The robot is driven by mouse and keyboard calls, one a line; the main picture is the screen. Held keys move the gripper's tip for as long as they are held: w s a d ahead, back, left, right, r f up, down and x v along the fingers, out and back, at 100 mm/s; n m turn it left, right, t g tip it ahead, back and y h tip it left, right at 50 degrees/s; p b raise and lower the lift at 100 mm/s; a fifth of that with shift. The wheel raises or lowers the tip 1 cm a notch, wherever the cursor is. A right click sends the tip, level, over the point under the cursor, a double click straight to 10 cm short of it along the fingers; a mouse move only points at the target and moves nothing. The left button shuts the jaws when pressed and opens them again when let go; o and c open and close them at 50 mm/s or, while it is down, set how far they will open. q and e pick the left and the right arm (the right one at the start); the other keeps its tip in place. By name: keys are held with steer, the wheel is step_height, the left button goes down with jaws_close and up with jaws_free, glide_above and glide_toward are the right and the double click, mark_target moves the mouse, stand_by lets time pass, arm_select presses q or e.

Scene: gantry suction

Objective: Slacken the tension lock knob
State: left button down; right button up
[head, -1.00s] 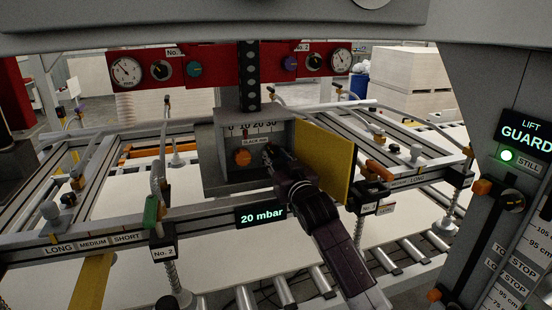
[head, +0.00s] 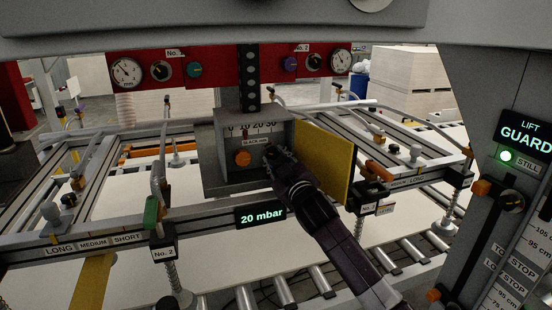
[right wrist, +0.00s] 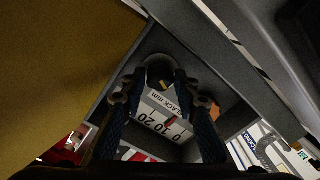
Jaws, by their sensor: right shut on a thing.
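A grey open-fronted box (head: 208,150) on the gantry's middle carries a scale marked 0 to 30 and a "SLACK mm" label (head: 255,142). My right gripper (head: 270,154) reaches into it from the lower right. In the right wrist view, the gripper (right wrist: 160,82) is shut on a dark round knob (right wrist: 160,64) with a small yellow mark. In the head view my fingers largely hide this knob. An orange knob (head: 243,158) sits to the left of the gripper, apart from it. A red pointer (right wrist: 170,123) shows at the scale. My left gripper is out of view.
A yellow panel (head: 328,163) stands open just right of my gripper. A "20 mbar" display (head: 260,216) is below the box. Rails with suction cups and hoses lie on both sides, above pale boards (head: 120,272) and rollers (head: 325,282).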

steer(key=shift+n, duration=0.3)
steer(key=o, duration=0.9)
steer(key=shift+s, duration=0.1)
steer(key=v, duration=1.2)
